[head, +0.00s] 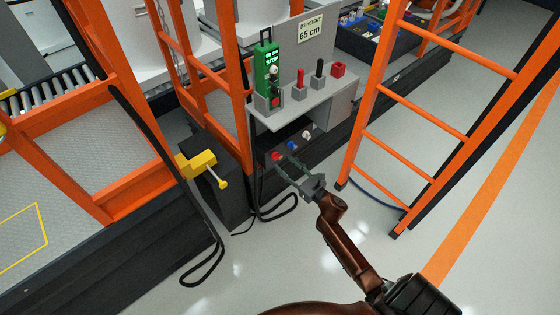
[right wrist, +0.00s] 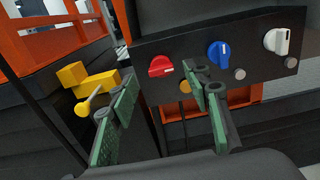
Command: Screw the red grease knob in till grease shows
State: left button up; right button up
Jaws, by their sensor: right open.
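The red grease knob (right wrist: 161,66) is round with a white pointer mark and sits on the dark panel under the grey shelf. It also shows small in the head view (head: 277,156). A small round yellow-brown spot (right wrist: 185,88) shows at the knob's lower right; the matching spots by the other knobs look grey. My right gripper (head: 284,166) is open, its two green-padded fingers pointing at the panel. In the right wrist view (right wrist: 160,80) the red knob appears between the fingertips, with nothing held. Whether the fingers reach around it, I cannot tell. My left gripper is not in view.
A blue knob (right wrist: 218,52) and a white knob (right wrist: 277,41) sit right of the red one. A yellow valve (head: 196,165) juts out at the left. A shelf with levers (head: 305,105) overhangs. Orange ladder (head: 415,120) stands right; black cables hang left.

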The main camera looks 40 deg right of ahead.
aim_at(278, 158)
jog(key=shift+w+a, duration=0.15)
jog(key=shift+w, duration=1.65)
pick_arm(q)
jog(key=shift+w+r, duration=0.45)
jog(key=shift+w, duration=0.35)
pick_arm(e)
jog(key=shift+c, duration=0.6)
jog(key=c, duration=1)
jog(key=shift+m, duration=0.4)
